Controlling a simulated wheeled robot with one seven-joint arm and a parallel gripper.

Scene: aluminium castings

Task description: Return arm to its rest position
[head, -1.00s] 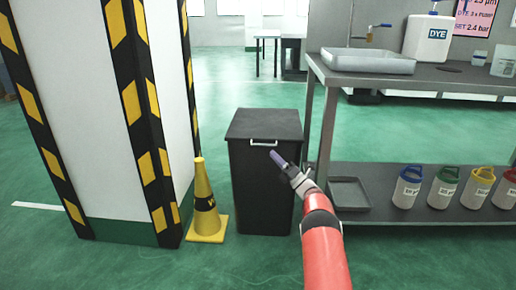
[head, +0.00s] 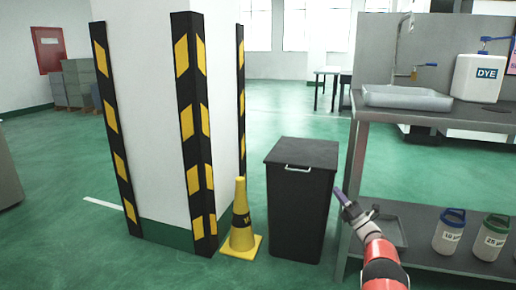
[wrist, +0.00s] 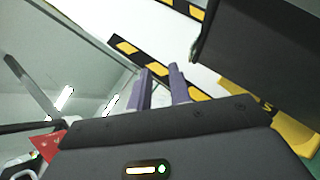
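My red arm (head: 378,258) reaches up from the lower right of the head view. My gripper (head: 341,194) is at its end, in front of the right side of the black bin, between the bin and the steel bench. In the wrist view two purple fingers of my gripper (wrist: 162,84) stand apart with a narrow empty gap. Nothing is held. I cannot tell the exact distance from the fingers to the bin or the bench.
The closed black bin (head: 298,205) stands beside the steel bench (head: 440,115). A yellow cone (head: 240,228) stands left of it, by a white pillar (head: 150,130) with black-and-yellow guards. Several bottles (head: 449,232) stand on the lower shelf. Green floor (head: 60,190) is open at left.

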